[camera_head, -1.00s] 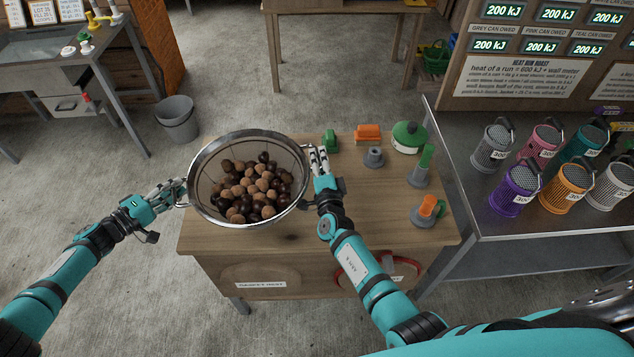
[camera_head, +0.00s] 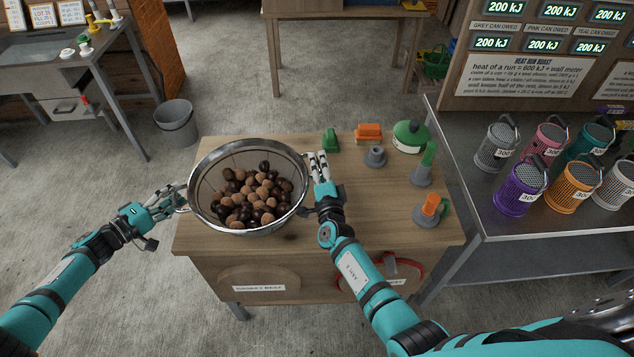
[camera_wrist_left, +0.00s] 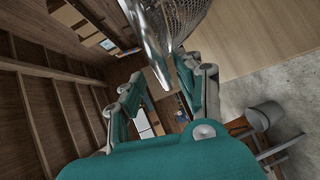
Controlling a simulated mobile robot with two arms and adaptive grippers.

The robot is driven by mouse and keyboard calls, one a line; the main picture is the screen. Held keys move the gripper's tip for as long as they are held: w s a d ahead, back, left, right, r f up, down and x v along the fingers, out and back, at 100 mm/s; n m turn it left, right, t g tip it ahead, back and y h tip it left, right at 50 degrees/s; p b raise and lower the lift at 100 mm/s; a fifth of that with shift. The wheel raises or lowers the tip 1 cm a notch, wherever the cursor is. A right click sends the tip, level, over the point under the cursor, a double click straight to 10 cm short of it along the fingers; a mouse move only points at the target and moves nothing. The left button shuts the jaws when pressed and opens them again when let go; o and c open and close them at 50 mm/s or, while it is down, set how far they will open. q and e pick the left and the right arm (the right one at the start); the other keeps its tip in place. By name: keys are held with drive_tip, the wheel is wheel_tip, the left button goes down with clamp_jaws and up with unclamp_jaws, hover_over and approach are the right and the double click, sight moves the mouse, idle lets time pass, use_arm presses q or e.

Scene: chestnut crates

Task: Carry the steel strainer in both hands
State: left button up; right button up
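The steel strainer (camera_head: 206,221) is a wide mesh bowl with a shiny rim, full of brown chestnuts (camera_head: 248,195). It is over the left part of the wooden table and appears to rest on it. My left gripper (camera_head: 176,198) is at its left handle. In the left wrist view, the fingers (camera_wrist_left: 160,80) stand apart, with the strainer's metal (camera_wrist_left: 152,45) between and above their tips. My right gripper (camera_head: 318,162) is beside the right rim, its fingertips apart and pointing away from me. Contact with the right handle is hard to make out.
The wooden table (camera_head: 385,225) holds a green-lidded pot (camera_head: 410,137), an orange block (camera_head: 368,132) and grey-based fittings (camera_head: 425,215) on its right. A steel bench (camera_head: 520,245) with several coloured cans stands further right. A grey bin (camera_head: 177,125) stands on the floor behind left.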

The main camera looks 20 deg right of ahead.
use_arm(q)
drive_tip(key=shift+d, duration=0.1)
drive_tip(key=shift+s, duration=0.1)
use_arm(e)
drive_tip(key=shift+a, duration=0.1)
use_arm(q)
drive_tip(key=v, duration=1.2)
use_arm(e)
drive_tip(key=s+a, duration=0.1)
drive_tip(key=s, duration=1.1)
drive_tip(key=shift+a+f, duration=0.25)
